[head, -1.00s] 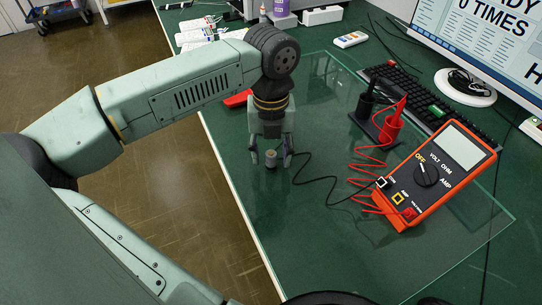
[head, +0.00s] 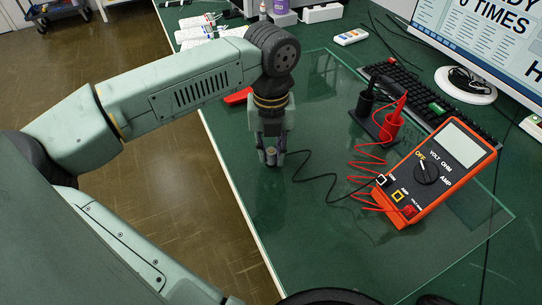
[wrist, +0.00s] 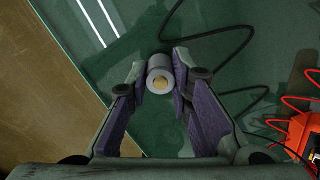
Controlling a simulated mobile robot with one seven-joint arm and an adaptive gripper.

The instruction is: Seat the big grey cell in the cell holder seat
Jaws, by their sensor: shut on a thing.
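The big grey cell (head: 270,158) is a small upright cylinder over the glass sheet near the left edge of the bench. In the wrist view the cell (wrist: 159,76) shows end-on, with a pale brass-coloured centre. My gripper (head: 271,154) points down and is shut on the cell, one finger on each side. The fingers also show in the wrist view (wrist: 160,78). I cannot tell whether the cell still touches the glass. I cannot make out the cell holder in these views.
An orange multimeter (head: 440,172) lies to the right, with red and black leads. Probes stand in a holder (head: 375,127) behind it. A keyboard (head: 425,100) and monitor (head: 490,35) are at the back right. A black lead (head: 325,177) runs close by my gripper. The front glass (head: 330,240) is clear.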

